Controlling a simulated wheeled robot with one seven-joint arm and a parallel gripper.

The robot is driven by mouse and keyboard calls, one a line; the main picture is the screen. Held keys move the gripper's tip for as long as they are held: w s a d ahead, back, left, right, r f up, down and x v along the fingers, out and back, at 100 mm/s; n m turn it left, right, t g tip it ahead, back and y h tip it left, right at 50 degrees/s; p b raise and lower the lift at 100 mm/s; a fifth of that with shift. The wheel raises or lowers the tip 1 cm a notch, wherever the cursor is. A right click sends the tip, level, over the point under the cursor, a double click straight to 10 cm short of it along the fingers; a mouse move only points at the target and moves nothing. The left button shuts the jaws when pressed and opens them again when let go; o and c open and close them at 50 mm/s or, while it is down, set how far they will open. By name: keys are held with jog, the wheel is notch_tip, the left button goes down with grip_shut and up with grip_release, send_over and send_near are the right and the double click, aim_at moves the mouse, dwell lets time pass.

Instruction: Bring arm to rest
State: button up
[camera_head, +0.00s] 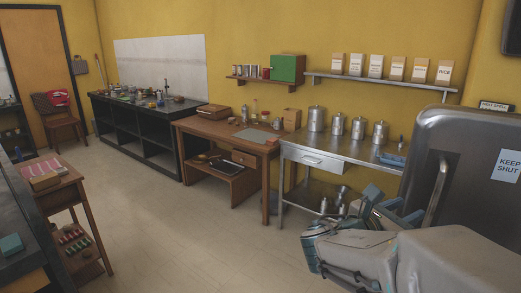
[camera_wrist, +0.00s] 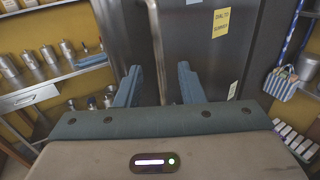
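My gripper (camera_head: 384,205) is in the lower right of the head view, in front of the steel table and beside the steel fridge door. In the wrist view my gripper (camera_wrist: 157,78) shows two blue fingers spread apart with nothing between them. The fingers point toward the fridge front and its upright handle, and a gap seems to remain. My arm is bent in the lower right of the head view. Several steel canisters (camera_head: 316,119) stand upright in a row on the steel table (camera_head: 318,160); some also show at the left of the wrist view (camera_wrist: 67,49).
The steel fridge (camera_head: 470,150) with a "keep shut" sign stands close to my arm on the right. A wooden desk (camera_head: 222,130) and black counter (camera_head: 135,125) line the wall. A small wooden table (camera_head: 62,190) is at left. The middle floor (camera_head: 190,225) is clear.

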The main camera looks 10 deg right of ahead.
jog(key=s+a+f+m+g+y+p, duration=0.1)
jog(key=s+a+f+m+g+y, duration=0.1)
jog(key=s+a+f+m+y, duration=0.25)
jog(key=s+a+f+m+g+y, duration=0.2)
jog(key=s+f+m+y, duration=0.15)
jog(key=f+m, duration=0.3)
jog(key=a+f+m+t+y, duration=0.1)
jog(key=a+f+m+y, duration=0.1)
jog(key=a+m+y, duration=0.7)
jog(key=a+m+p, duration=0.1)
jog(key=a, duration=0.4)
jog(key=shift+w+a+m, duration=0.3)
jog(key=shift+a+m, duration=0.1)
